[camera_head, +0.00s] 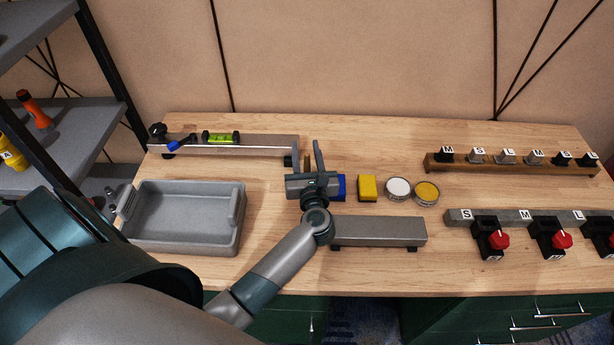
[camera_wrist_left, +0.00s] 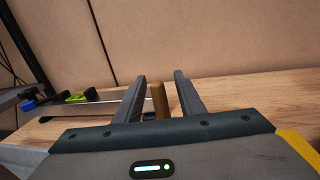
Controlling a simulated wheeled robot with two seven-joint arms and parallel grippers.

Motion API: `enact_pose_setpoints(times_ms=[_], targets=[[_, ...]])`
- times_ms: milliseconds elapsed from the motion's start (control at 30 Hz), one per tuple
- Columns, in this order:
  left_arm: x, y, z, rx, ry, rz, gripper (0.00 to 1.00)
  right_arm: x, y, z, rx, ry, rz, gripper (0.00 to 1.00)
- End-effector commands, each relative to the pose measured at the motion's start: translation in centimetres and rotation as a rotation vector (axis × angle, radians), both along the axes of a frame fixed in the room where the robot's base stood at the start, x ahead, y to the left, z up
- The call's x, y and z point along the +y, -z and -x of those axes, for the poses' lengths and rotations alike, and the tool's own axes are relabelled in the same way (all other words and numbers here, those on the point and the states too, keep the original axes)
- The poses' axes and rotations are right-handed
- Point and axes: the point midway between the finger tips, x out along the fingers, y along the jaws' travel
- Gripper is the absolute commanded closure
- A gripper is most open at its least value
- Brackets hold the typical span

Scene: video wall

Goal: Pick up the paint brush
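My left gripper (camera_head: 309,160) is over the middle of the workbench, with its fingers pointing to the back. In the left wrist view the fingers (camera_wrist_left: 160,85) stand apart. A brown, upright, narrow piece (camera_wrist_left: 159,101) shows between them, with a gap on the left finger's side. It may be part of the paint brush, but I cannot tell, nor whether a finger touches it. No brush is clearly recognisable in the head view, where my gripper hides part of the bench. My right gripper is not in view.
A grey tray (camera_head: 185,247) is at left. Behind it lies a metal rail (camera_head: 265,147) with a green level (camera_head: 220,138). Blue (camera_head: 339,187) and yellow (camera_head: 367,188) blocks and two round tins (camera_head: 398,189) are right of the gripper. Labelled racks (camera_head: 440,168) are farther right.

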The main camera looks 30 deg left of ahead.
Motion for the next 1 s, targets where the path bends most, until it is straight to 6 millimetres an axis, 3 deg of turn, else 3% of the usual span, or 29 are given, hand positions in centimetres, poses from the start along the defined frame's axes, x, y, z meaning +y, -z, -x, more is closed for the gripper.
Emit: enact_pose_setpoints(times_ms=[533,567,700,1000], targets=[[0.35,0.05,-0.4,0.0,0.0,0.001,0.64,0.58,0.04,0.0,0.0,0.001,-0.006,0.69],[0.35,0.05,-0.4,0.0,0.0,0.001,0.67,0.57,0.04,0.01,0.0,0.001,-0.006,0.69],[0.35,0.05,-0.4,0.0,0.0,0.001,1.0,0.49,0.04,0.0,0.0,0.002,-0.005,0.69],[0.35,0.01,-0.4,0.0,0.0,0.001,1.0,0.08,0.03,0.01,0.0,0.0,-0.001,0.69]])
